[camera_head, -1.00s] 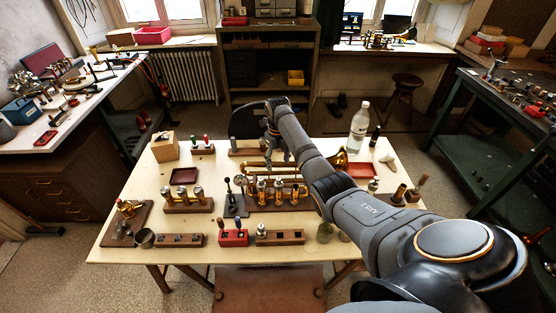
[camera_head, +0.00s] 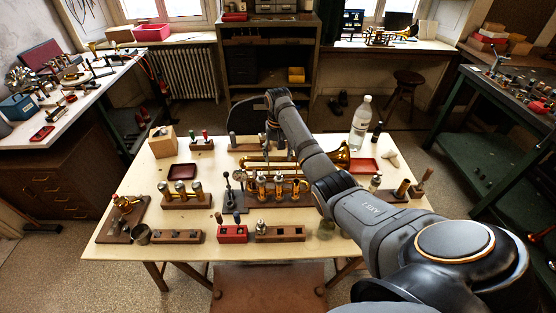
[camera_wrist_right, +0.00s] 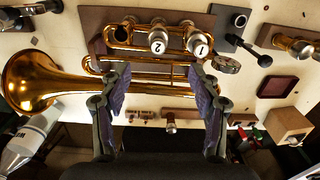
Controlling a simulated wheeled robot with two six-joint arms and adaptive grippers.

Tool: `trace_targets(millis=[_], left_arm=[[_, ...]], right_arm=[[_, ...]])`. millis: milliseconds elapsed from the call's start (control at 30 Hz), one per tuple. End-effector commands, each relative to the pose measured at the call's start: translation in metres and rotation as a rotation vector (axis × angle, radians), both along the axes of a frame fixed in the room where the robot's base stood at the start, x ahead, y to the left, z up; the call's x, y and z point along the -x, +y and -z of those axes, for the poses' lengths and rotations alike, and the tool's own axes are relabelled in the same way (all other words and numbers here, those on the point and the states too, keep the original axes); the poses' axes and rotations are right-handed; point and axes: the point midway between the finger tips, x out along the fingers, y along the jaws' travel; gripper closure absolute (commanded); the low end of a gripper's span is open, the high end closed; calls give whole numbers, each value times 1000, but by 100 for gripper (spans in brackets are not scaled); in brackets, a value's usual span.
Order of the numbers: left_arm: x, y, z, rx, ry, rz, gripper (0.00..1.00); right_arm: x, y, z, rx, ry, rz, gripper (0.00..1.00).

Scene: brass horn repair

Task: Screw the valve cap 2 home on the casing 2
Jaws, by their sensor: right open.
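The brass horn (camera_head: 330,160) lies in a brown wooden holder (camera_head: 305,199) on the bench, its bell at the left in the right wrist view (camera_wrist_right: 32,82). A silver cap marked 2, valve cap 2 (camera_wrist_right: 158,42), sits over casing 2, the middle casing. A cap marked 1 (camera_wrist_right: 200,44) sits beside it. The third casing (camera_wrist_right: 121,33) looks bare. I cannot tell how far cap 2 is threaded. My right gripper (camera_head: 273,145) is above the horn's far side. Its fingers (camera_wrist_right: 161,80) are open and empty, apart from cap 2. My left gripper is out of view.
A black-based lever tool (camera_head: 232,200) stands left of the holder. A valve rack (camera_head: 186,200), a dark red tray (camera_head: 182,170) and a wooden block (camera_head: 162,141) are farther left. A clear bottle (camera_head: 360,124) stands at back right.

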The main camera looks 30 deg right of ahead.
Motion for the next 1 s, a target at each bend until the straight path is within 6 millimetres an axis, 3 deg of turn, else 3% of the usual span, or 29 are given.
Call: trace_targets(millis=[300,500,700,867,1000], left_arm=[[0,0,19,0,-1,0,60],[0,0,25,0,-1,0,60],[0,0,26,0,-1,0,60],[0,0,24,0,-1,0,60],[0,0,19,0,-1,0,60]], right_arm=[[1,1,6,1,-2,-1241,38],[3,2,7,1,-1,-1839,38],[3,2,6,2,-1,-2060,38],[3,2,9,-1,0,-2068,38],[4,2,28,-4,2,-2066,38]])
